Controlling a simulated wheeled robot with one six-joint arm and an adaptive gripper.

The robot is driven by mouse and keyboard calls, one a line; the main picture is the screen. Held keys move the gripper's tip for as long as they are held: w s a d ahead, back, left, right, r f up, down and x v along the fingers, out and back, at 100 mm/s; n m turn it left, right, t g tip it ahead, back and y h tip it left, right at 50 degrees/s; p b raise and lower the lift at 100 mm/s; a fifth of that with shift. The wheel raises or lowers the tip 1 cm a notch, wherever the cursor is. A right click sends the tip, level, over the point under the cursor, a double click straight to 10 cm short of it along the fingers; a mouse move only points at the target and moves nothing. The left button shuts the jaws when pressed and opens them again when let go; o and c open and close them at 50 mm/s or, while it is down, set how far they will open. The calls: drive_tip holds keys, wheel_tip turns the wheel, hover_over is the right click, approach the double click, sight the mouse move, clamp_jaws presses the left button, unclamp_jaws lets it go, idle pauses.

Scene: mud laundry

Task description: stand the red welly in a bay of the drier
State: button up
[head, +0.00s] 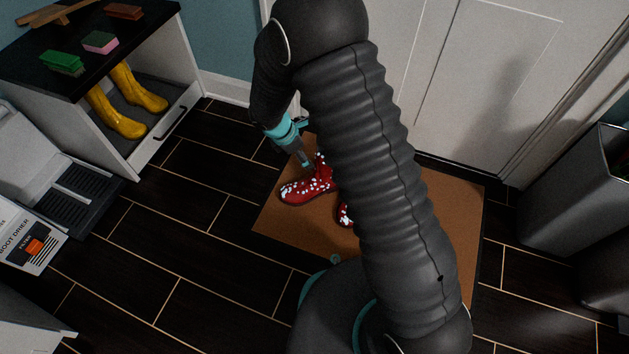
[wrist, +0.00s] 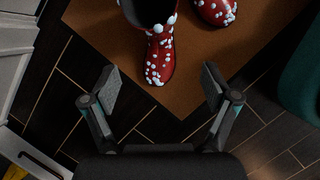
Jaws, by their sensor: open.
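A red welly with white spots (head: 307,188) stands on the brown mat (head: 275,225). A second red spotted welly (head: 345,214) is beside it, mostly hidden behind my arm. In the wrist view one welly (wrist: 160,58) points its toe toward the space between my fingers, and part of the other (wrist: 215,10) shows at the upper right. My gripper (head: 305,161) is over the mat close to the first welly; in the wrist view (wrist: 160,80) its fingers are spread and empty. The drier (head: 75,205), grey with dark slotted trays, stands at the far left.
A BOOT DRIER sign (head: 28,238) is at the drier's front. A cabinet (head: 140,110) holds yellow wellies (head: 118,115) and has brushes on top (head: 62,62). Dark tiled floor (head: 190,250) lies clear between mat and drier. A grey bin (head: 575,200) stands at right.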

sight(317, 167)
drive_tip(key=shift+w+b+x, duration=0.15)
drive_tip(key=shift+b+x, duration=0.45)
drive_tip(key=shift+x, duration=2.45)
drive_tip(key=shift+w+b+x, duration=0.1)
drive_tip(key=shift+b+x, duration=0.5)
drive_tip(key=shift+x, duration=2.5)
drive_tip(key=shift+a+r, duration=0.1)
clamp_jaws()
